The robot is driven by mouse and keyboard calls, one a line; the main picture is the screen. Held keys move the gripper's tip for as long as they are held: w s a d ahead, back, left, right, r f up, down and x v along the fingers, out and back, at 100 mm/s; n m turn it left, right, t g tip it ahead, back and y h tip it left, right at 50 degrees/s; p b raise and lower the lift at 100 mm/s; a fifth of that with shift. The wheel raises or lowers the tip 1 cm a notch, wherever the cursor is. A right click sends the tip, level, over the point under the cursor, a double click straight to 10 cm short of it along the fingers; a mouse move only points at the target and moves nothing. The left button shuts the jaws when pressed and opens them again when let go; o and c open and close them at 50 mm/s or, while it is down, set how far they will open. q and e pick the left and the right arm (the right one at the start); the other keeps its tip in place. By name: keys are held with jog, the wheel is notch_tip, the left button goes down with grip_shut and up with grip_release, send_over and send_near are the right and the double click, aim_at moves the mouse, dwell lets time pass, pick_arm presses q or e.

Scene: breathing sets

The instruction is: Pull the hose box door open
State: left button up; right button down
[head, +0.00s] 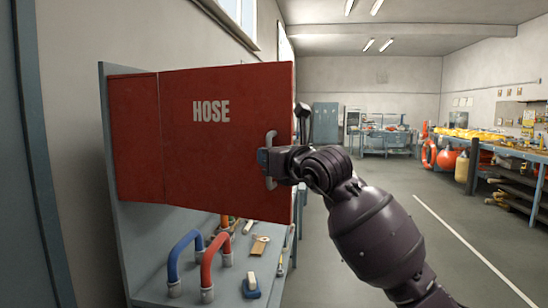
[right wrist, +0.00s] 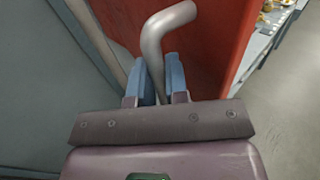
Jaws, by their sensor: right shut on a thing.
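The red hose box door (head: 222,135), marked "HOSE", fills the left-centre of the head view. A narrower red panel (head: 133,130) adjoins it on the left across a vertical seam. A grey bar handle (head: 271,142) stands on the door near its right edge. My right gripper (head: 268,162) is shut on this handle. In the right wrist view, the grey handle (right wrist: 157,45) passes between the two blue fingers (right wrist: 158,76), with the red door (right wrist: 205,45) to the right. The door's inner side is hidden. My left gripper is not in view.
Free grey floor (head: 440,215) lies to the right. Workbenches with orange and yellow gear (head: 460,150) stand along the right wall.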

jog(key=shift+s+a+r, duration=0.1)
dwell(0.3)
jog(key=c, duration=1.2)
grip_release()
jog(key=shift+a, duration=0.1)
jog(key=shift+o, duration=0.2)
jog(key=shift+d, duration=0.2)
jog(key=v, duration=1)
jog(key=shift+s+d+b, duration=0.2)
jog(key=shift+s+b, duration=0.1)
jog(key=shift+b, duration=0.05)
